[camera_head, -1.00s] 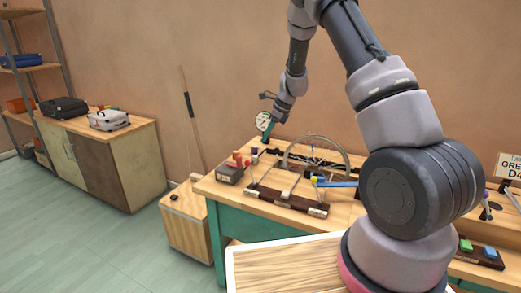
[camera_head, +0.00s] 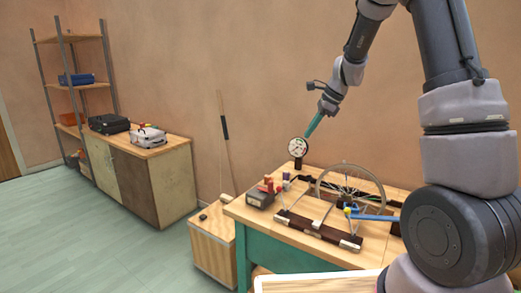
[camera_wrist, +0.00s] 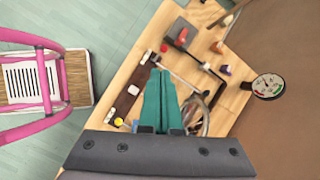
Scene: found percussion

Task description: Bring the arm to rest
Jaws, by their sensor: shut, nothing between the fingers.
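My gripper (camera_head: 309,136) hangs from the arm with its teal fingers together and nothing between them. In the head view it is above the workbench (camera_head: 262,215), near the round dial gauge (camera_head: 298,147). The wrist view shows the closed teal fingers (camera_wrist: 158,78) pointing over the bench top, with the gauge (camera_wrist: 268,86) off to the right. The arm bends up and over from the right side of the head view. Its upper links run out of the top of the picture.
On the bench are a spoked wheel (camera_head: 348,164), a dark wooden bar (camera_head: 318,231) with posts, a blue rod (camera_head: 377,217) and a dark box (camera_head: 259,199) with red parts. A wooden box (camera_head: 212,250) stands left of the bench. A cabinet (camera_head: 172,180) carries two cases.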

